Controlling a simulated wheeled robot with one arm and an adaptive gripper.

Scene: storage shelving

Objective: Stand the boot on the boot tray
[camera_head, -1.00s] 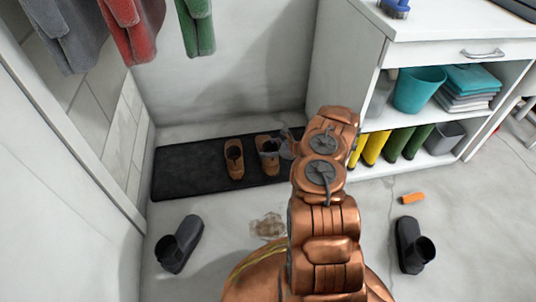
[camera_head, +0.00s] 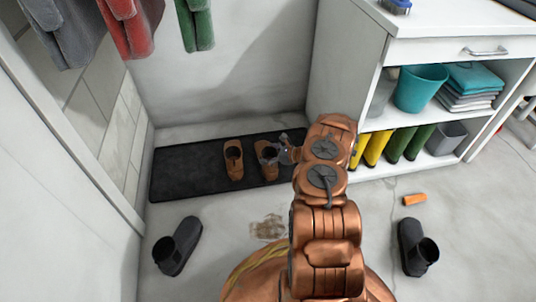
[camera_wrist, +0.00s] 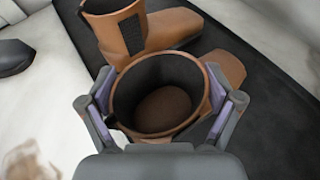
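Two brown ankle boots stand side by side on the black boot tray (camera_head: 190,172). The left boot (camera_head: 233,162) is free of the gripper; its side shows at the top of the wrist view (camera_wrist: 165,30). The right boot (camera_head: 268,168) is upright beside it. My gripper (camera_head: 284,153) is at this boot's shaft. In the wrist view, my gripper (camera_wrist: 164,108) has one finger on each side of the open shaft (camera_wrist: 160,75), close outside the rim. The fingers look open, with slight gaps. The boot's sole is hidden there.
A dark boot (camera_head: 178,246) lies on the floor at left, another (camera_head: 416,248) at right. An orange object (camera_head: 414,199) lies near the white shelf unit (camera_head: 345,60), which holds yellow boots (camera_head: 376,146) and green boots (camera_head: 408,143). A brown stain (camera_head: 267,227) marks the floor. Coats hang above.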

